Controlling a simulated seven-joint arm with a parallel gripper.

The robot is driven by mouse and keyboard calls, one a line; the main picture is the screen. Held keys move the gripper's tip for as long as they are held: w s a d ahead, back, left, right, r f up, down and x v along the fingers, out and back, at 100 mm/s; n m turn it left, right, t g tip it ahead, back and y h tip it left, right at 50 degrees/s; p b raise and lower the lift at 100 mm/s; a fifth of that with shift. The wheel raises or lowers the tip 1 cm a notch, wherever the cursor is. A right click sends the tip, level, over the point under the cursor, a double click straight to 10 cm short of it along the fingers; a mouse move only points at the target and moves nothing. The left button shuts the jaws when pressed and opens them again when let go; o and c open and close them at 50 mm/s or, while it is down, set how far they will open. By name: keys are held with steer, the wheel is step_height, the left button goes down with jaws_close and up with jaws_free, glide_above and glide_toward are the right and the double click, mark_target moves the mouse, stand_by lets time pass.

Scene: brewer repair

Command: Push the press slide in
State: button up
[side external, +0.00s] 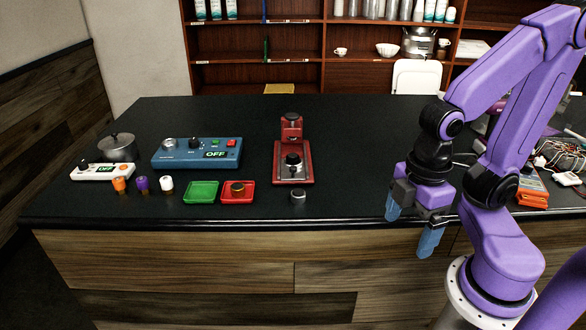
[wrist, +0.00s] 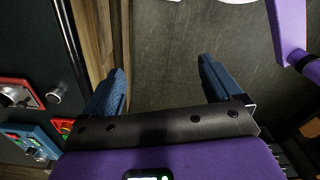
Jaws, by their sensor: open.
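The press (side external: 294,158) is a red device with a flat red base, a dark knob on its plate and a raised block with a dark top at its back.
A small metal-and-black cylinder (side external: 298,196) stands in front of the press. Red (side external: 247,197) and green (side external: 201,192) trays, a blue control box (side external: 197,153), a white scale (side external: 90,173), a pot (side external: 118,148) and small coloured-top pieces are to the left. The counter (side external: 355,180) between press and gripper is clear.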

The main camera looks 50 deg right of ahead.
steer(key=c, duration=0.4)
steer(key=shift+w+a+r, duration=0.1)
steer(key=shift+w+a, duration=0.1)
steer(key=shift+w, duration=0.1)
steer(key=c, duration=0.4)
steer(key=w+a+r+n, duration=0.1)
steer(key=w+a+r, duration=0.25)
steer(key=w, duration=0.65)
step_height(320, 180, up, 5)
steer(key=n, duration=0.4)
glide_above(293, 167)
step_height(293, 167, down, 17)
steer(key=shift+f, duration=0.1)
